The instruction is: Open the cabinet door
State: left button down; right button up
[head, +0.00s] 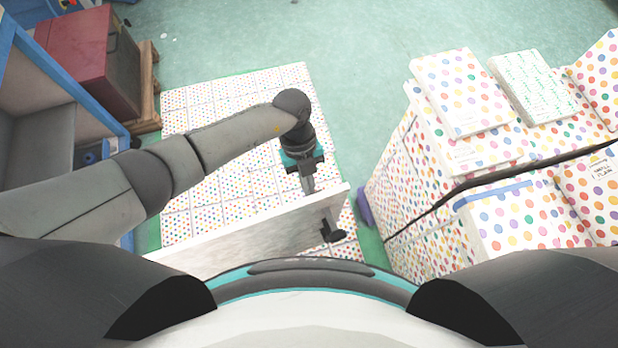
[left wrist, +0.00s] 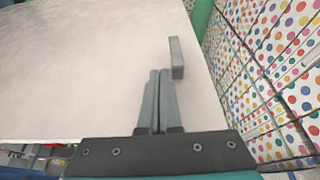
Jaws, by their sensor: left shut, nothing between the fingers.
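The cabinet door (head: 250,236) is a pale upright panel in front of me in the head view, running from lower left to centre right. A dark handle (head: 330,226) shows near its right end. My left gripper (head: 308,186) is at the door's upper edge near that end, shut and empty. In the left wrist view the two fingers (left wrist: 158,92) lie together over the pale door face (left wrist: 80,70). A grey bar (left wrist: 176,57) stands just beyond the fingertips, apparently part of the handle. Whether the fingers touch the door is unclear. My right gripper is not in view.
A blue-framed cabinet (head: 66,68) stands at the left, partly behind my left arm. A red box (head: 92,58) sits behind it. Dotted stacked boxes (head: 440,215) fill the right.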

pick_arm(q)
jog(key=shift+s, duration=0.1)
dwell(0.4)
jog(key=p+v, duration=0.3)
jog(key=v, duration=1.2)
jog(key=shift+d+r, duration=0.1)
